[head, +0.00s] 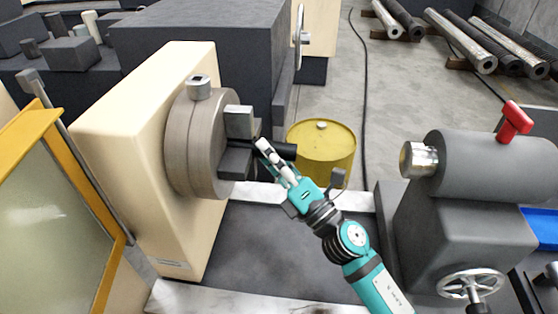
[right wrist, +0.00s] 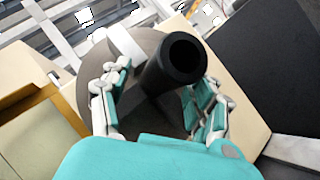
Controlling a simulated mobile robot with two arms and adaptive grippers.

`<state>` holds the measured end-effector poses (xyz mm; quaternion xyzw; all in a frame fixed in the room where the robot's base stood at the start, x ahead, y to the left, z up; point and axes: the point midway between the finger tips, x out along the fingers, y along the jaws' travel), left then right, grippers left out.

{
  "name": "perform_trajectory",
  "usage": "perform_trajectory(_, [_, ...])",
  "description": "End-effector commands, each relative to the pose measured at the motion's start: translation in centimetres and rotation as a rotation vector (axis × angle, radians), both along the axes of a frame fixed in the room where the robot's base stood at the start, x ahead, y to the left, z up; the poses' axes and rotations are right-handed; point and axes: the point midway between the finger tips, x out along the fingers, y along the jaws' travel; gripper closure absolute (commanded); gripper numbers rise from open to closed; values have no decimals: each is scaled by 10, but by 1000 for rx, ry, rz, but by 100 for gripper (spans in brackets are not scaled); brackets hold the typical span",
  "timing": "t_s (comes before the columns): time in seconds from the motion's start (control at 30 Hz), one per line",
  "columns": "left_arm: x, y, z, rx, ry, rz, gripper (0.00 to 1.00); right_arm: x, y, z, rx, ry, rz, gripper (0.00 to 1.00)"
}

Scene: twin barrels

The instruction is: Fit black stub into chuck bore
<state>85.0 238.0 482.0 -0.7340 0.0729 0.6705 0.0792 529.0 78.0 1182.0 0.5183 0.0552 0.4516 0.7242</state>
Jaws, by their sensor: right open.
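The black stub (head: 283,150) is a dark, hollow-ended cylinder that sticks out to the right from the face of the round grey chuck (head: 184,140). It lies level between the chuck's block-like jaws. In the right wrist view the stub (right wrist: 172,68) points toward the camera with its open end up close. My right gripper (head: 264,152) is open, its fingers on either side of the stub; a gap shows on both sides in the right wrist view (right wrist: 160,92). The bore and the stub's far end are hidden. My left gripper is not in view.
A grey tailstock (head: 480,170) with a red lever (head: 514,122) and a handwheel (head: 470,285) stands at right. A yellow barrel (head: 322,150) stands behind the stub. The dark bed (head: 280,250) below is clear. A yellow-framed door (head: 60,200) is at left.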

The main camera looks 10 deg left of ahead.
Motion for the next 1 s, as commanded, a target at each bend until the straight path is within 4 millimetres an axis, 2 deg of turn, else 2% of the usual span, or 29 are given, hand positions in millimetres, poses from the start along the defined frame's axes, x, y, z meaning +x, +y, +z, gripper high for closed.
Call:
perform_trajectory(0.17, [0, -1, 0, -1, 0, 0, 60, -14, -17, -10, 1, 3, -1, 39])
perform_trajectory(0.4, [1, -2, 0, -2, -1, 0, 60, -44, -54, -29, 3, 3, -1, 39])
perform_trajectory(0.6, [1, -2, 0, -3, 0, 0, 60, -63, -76, -40, 3, 0, 0, 39])
perform_trajectory(1.0, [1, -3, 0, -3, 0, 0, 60, -70, -84, -43, 3, -5, 2, 39])
